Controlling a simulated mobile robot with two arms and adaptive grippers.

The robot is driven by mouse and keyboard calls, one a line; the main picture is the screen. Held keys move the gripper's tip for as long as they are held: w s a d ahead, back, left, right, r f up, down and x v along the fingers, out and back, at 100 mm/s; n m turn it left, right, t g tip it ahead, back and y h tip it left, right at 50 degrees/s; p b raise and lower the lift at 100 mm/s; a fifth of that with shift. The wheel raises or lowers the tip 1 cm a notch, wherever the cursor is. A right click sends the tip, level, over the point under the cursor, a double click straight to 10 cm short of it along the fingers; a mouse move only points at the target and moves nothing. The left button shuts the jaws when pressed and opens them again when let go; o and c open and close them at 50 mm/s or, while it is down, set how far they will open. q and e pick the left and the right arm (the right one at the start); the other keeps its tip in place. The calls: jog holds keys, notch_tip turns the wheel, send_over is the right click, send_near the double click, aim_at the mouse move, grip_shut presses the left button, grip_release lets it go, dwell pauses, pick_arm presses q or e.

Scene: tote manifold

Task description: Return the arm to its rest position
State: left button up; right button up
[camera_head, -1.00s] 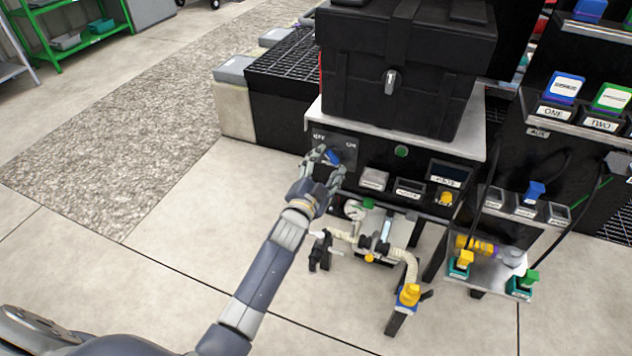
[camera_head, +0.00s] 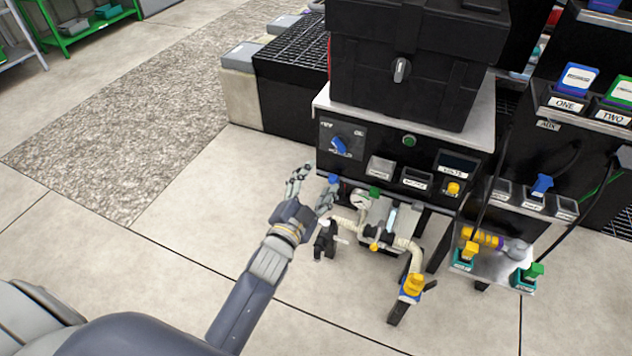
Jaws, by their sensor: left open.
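My left gripper (camera_head: 312,183) is open and empty. It is low in front of the black control panel, below and left of the blue rotary knob (camera_head: 339,146), and apart from it. The knob sits on a dark plate with OFF and ON marks. The gripper's right finger shows close to a small blue cap on the pipe manifold (camera_head: 375,235); I cannot tell whether they touch. My left arm (camera_head: 247,295) reaches in from the lower left. My right gripper is not in view.
A black tote (camera_head: 405,65) stands on the panel's grey top. Valves and hoses stand at right, with a yellow-handled valve (camera_head: 412,286) low in front. Labelled bins (camera_head: 568,103) are at far right. Open concrete floor (camera_head: 190,225) lies left of the panel.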

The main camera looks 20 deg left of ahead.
pick_arm(q)
jog(key=s+f+n+g, duration=0.25)
jog(key=s+f, duration=0.35)
jog(key=f, duration=0.3)
jog(key=s+f+n+g, duration=0.1)
jog(key=s+f+g, duration=0.4)
jog(key=f, duration=0.5)
jog(key=s+f+n+g, duration=0.25)
jog(key=s+f, duration=0.35)
jog(key=f, duration=0.3)
jog(key=s+f+g, duration=0.3)
jog(key=s+f, duration=0.1)
jog(key=s, duration=0.3)
jog(key=s+f+g, duration=0.2)
jog(key=s+f, duration=0.2)
jog(key=s, duration=0.3)
jog(key=s+a+g+p, duration=0.2)
jog(key=s+a+p, duration=0.1)
jog(key=s+p, duration=1.3)
jog(key=shift+s+f+n+y, duration=0.15)
jog(key=shift+s+n+y, duration=0.2)
jog(key=shift+s, duration=0.6)
pick_arm(e)
jog(key=s+d+g, duration=0.1)
jog(key=s+d, duration=0.2)
jog(key=s, duration=1.4)
